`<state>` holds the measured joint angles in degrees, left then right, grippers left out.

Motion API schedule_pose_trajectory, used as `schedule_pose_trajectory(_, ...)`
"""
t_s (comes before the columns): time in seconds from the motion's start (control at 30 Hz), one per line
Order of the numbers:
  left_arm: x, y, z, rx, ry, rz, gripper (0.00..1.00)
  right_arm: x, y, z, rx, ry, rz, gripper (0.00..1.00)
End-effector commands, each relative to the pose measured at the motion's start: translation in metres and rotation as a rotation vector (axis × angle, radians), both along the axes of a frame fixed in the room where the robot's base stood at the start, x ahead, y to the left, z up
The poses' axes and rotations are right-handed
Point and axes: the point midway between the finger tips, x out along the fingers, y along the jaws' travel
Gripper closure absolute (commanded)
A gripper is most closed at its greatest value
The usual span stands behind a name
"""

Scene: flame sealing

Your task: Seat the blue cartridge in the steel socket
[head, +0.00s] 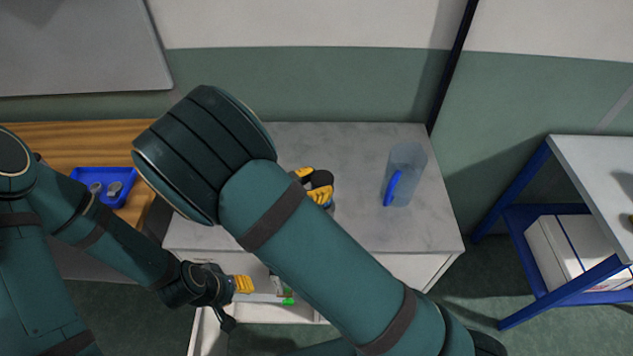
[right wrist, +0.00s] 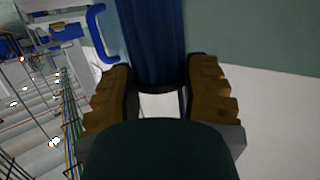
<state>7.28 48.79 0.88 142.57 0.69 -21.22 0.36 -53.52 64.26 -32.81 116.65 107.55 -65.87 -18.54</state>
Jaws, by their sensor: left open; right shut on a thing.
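My right gripper (right wrist: 160,95) is shut on a dark blue, straight-sided body that looks like the blue cartridge (right wrist: 153,40). It extends away from between the fingers in the right wrist view. In the head view the right gripper's yellow fingers (head: 318,187) show just beyond my right arm, over the grey worktop, and the arm hides most of the gripper and what it holds. My left gripper (head: 240,285) is open at the lower left, in front of the worktop, near an open drawer. I cannot make out the steel socket for certain in either view.
A clear jug with a blue handle (head: 407,170) stands on the right of the grey worktop (head: 350,140). A blue tray (head: 128,176) with grey metal pieces sits on the wooden bench (head: 65,135). The open drawer (head: 202,330) holds a green item. A blue-framed table (head: 595,170) is at right.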

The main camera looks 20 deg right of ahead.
Motion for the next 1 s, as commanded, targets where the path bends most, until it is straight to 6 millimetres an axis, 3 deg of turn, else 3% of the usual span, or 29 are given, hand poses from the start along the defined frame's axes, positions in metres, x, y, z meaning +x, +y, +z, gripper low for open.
schedule_pose_trajectory(1.0, 0.0001, 0.0000, 0.0024, 0.000, 0.000, 0.000, 0.59, -0.0016, 0.0020, -0.0048, -0.004, 0.004, -0.001, 0.89)
